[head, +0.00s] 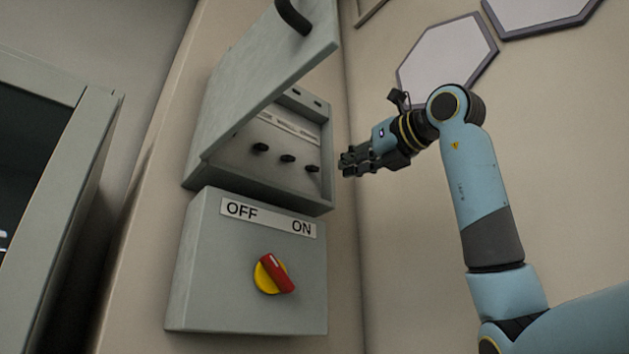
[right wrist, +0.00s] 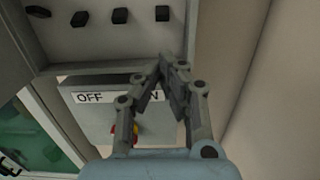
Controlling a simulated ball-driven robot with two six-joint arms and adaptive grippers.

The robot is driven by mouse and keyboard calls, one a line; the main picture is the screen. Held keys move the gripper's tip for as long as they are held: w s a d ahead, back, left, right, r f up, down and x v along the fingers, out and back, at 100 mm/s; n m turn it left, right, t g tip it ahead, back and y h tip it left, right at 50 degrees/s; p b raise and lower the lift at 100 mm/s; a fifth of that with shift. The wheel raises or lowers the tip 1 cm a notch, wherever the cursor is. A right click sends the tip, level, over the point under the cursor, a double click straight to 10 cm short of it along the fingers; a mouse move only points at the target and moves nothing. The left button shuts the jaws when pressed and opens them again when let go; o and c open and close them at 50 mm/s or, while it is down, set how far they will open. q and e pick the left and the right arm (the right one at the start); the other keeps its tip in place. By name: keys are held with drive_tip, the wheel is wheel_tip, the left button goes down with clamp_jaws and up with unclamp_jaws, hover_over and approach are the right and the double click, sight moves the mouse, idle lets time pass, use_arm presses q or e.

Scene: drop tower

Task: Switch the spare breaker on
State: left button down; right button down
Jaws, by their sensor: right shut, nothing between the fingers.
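The breaker box (head: 325,133) hangs on the wall with its grey lid (head: 262,75) swung up. Inside is a row of black breaker levers, including a left one (head: 260,147), a middle one (head: 287,158) and a right one (head: 312,168). The label strip (head: 290,127) above them is too small to read, so I cannot tell which is the spare breaker. My right gripper (head: 344,164) is shut and empty, just right of the box, apart from the levers. In the right wrist view its fingertips (right wrist: 165,62) lie below the rightmost lever (right wrist: 162,13). My left gripper is not in view.
Below is a grey switch box (head: 215,290) marked OFF and ON, with a red handle (head: 277,273) on a yellow disc. The lid overhangs the levers from above. A grey-framed cabinet (head: 92,130) stands at the left.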

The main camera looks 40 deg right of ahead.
sight(306, 185)
drive_tip(key=w+p, duration=0.1)
drive_tip(key=w, duration=0.2)
drive_tip(key=w+p, duration=0.1)
drive_tip(key=w, duration=0.2)
drive_tip(key=w+p, duration=0.2)
drive_tip(key=w, duration=0.1)
drive_tip(key=shift+w+a+r, duration=0.2)
drive_tip(key=shift+a+r, duration=0.2)
drive_tip(key=shift+w, duration=0.4)
